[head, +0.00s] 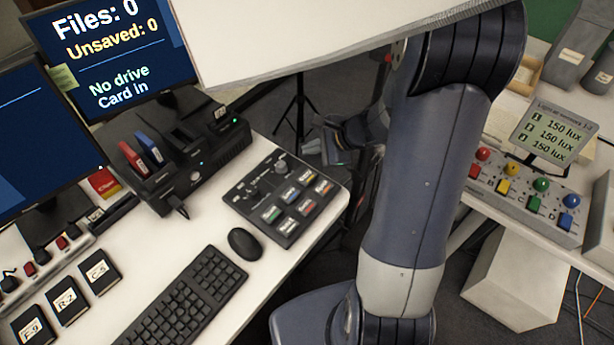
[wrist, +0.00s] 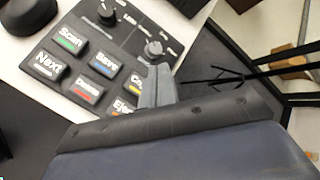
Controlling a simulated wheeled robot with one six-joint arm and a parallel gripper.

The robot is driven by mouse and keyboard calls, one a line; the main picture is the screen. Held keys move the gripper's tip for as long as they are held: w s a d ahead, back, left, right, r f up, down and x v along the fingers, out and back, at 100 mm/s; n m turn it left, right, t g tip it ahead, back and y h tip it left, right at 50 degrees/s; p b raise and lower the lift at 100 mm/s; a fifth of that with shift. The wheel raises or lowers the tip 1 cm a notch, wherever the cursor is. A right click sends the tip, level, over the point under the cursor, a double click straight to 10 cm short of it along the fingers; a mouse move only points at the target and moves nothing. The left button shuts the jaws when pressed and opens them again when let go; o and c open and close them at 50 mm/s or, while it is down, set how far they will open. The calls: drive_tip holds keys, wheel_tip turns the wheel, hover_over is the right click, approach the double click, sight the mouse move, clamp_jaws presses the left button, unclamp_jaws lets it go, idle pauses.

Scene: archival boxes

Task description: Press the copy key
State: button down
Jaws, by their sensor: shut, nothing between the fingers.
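The copy key (wrist: 137,82) has a yellow stripe and shows only the start of its label in the wrist view; my finger hides its right part. In the head view it is the far key (head: 306,178) of the left row on the dark key panel (head: 250,188). My gripper (wrist: 158,78) is shut and empty, with its tip over or beside the copy key and near a knob; contact cannot be told. It also shows in the head view (head: 318,147), beyond the panel's far right corner. The monitor (head: 118,52) reads "Files: 0", "Unsaved: 0", "No drive", "Card in".
Close to the copy key are the Save key (wrist: 104,62), a red-striped key (wrist: 87,90) and the Eject key (wrist: 124,106). A drive dock (head: 195,160), mouse (head: 244,243) and keyboard (head: 185,305) share the desk. A tripod (head: 300,115) stands past the desk edge.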

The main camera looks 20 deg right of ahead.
drive_tip(key=b, duration=0.5)
hover_over(311, 178)
wheel_tip(311, 178, down, 7)
drive_tip(key=shift+f+b, duration=0.65)
drive_tip(key=shift+b, duration=0.1)
drive_tip(key=shift+f, duration=0.1)
idle(1.1)
drive_tip(key=shift+f+b, duration=0.3)
drive_tip(key=shift+b, duration=0.25)
drive_tip(key=shift+f+b, duration=0.5)
drive_tip(key=shift+b, duration=0.05)
idle(0.5)
drive_tip(key=shift+r, duration=0.1)
drive_tip(key=shift+r+p, duration=0.65)
drive_tip(key=shift+r, duration=0.2)
drive_tip(key=shift+r+p, duration=1.9)
drive_tip(key=shift+r, duration=0.6)
